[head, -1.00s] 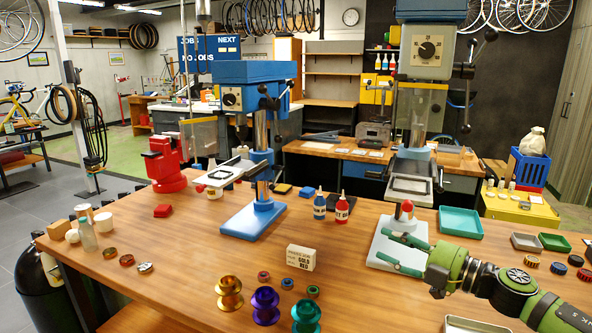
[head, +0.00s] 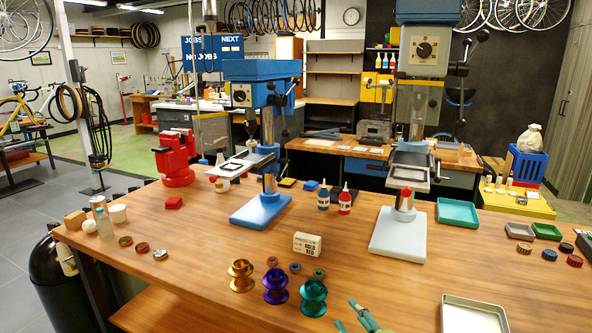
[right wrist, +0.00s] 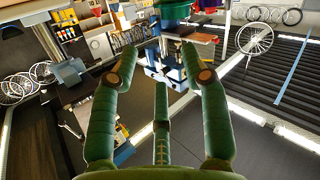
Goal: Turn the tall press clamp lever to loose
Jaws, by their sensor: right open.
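A shorter blue press (head: 262,150) stands to the left. Two bottles (head: 333,200), a small card box (head: 307,243), coloured hubs (head: 276,283) and a metal tray (head: 473,315) are on the wooden table (head: 190,270). A teal tray (head: 458,213) lies right of the tall press.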

